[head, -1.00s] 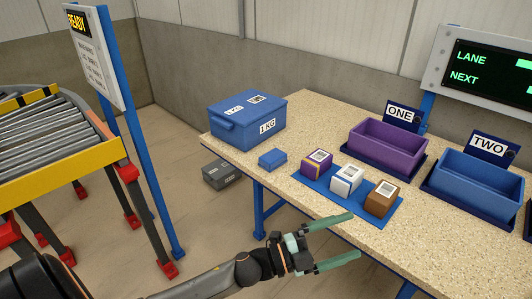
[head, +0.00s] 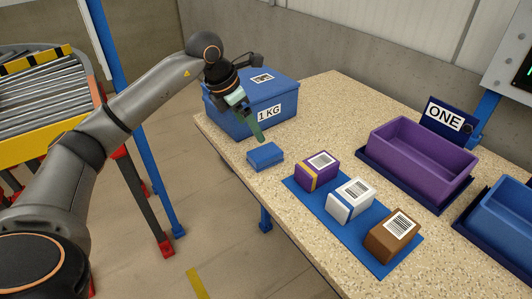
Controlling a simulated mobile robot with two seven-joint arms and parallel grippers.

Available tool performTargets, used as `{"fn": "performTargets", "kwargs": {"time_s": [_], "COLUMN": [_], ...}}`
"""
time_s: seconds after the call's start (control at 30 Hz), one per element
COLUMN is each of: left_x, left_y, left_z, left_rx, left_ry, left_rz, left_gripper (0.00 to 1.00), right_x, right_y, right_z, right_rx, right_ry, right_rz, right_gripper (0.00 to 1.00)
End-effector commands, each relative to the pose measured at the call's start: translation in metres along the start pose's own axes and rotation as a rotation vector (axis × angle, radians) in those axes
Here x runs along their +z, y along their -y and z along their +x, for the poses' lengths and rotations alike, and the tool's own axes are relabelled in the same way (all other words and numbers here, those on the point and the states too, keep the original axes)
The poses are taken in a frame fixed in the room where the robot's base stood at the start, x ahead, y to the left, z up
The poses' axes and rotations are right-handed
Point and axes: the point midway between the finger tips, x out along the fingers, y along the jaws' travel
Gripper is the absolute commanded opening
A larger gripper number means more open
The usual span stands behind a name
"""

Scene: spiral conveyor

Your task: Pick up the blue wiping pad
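The blue wiping pad (head: 265,155) is a small blue block lying flat on the speckled table (head: 240,176), near its left edge. My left gripper (head: 257,130) points down in front of the large blue 1 KG box (head: 285,97), just above and behind the pad in the picture. It appears apart from the pad. Its green fingers are seen nearly edge-on and overlap, so their gap is hidden. My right gripper is out of view.
A blue mat (head: 302,197) right of the pad holds a purple box (head: 317,172), a white box (head: 350,200) and a brown box (head: 394,235). A purple bin (head: 425,165) and a blue bin (head: 505,215) stand farther right. A roller conveyor (head: 40,105) is at the left.

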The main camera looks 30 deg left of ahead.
Motion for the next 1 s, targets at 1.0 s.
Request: {"fn": "performTargets", "kwargs": {"time_s": [1.0], "left_x": [0.003], "left_y": [0.001], "left_z": [0.121], "left_rx": [-0.004], "left_ry": [0.001], "left_rz": [0.001], "left_gripper": [1.00], "right_x": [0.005], "right_y": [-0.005], "right_z": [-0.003], "right_rx": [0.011], "right_ry": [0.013], "right_rz": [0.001], "right_gripper": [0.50]}}
